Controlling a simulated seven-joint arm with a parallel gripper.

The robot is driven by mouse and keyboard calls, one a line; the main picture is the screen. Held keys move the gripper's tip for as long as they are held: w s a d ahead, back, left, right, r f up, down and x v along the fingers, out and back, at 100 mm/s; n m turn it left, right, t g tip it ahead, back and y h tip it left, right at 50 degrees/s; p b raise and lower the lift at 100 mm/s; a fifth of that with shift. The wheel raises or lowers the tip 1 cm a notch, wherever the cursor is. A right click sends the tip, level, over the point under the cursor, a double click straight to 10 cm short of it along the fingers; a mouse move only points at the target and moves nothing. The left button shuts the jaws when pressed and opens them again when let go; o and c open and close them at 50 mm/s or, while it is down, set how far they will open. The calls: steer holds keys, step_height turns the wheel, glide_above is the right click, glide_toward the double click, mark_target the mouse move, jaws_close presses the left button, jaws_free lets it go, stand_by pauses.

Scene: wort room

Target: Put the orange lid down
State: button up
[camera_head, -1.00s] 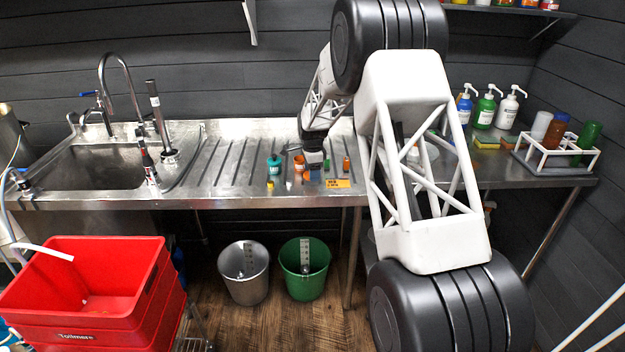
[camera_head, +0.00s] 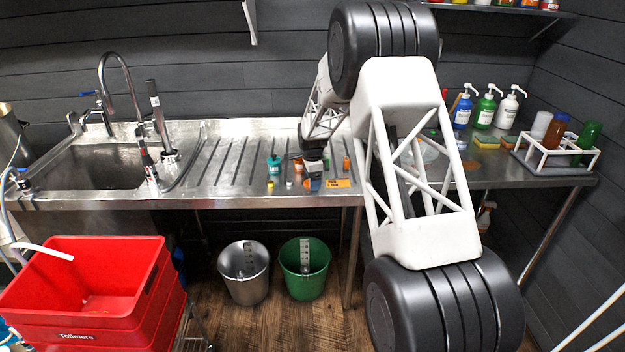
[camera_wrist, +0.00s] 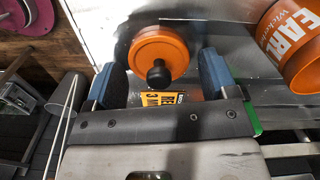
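The orange lid (camera_wrist: 150,46) is a round disc with a black knob (camera_wrist: 158,73), flat on or just above the steel surface in the wrist view. My gripper (camera_wrist: 163,75) is open, its two blue-padded fingers on either side of the lid and knob. A gap shows between the knob and each finger, so nothing is gripped. In the head view my gripper (camera_head: 313,181) is low over the front of the steel bench, and the lid is hard to make out there.
An orange container with white lettering (camera_wrist: 298,45) stands right of my gripper in the wrist view. A yellow card (camera_head: 338,183) lies at the bench's front edge. A teal bottle (camera_head: 274,166) and an orange bottle (camera_head: 346,164) stand nearby. The ribbed drainboard (camera_head: 225,165) to the left is mostly clear.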

steer(key=shift+o, duration=0.6)
steer(key=shift+r, duration=0.1)
step_height(320, 180, up, 12)
stand_by(0.4)
steer(key=shift+s+r, duration=0.1)
steer(key=shift+r, duration=0.05)
stand_by(0.6)
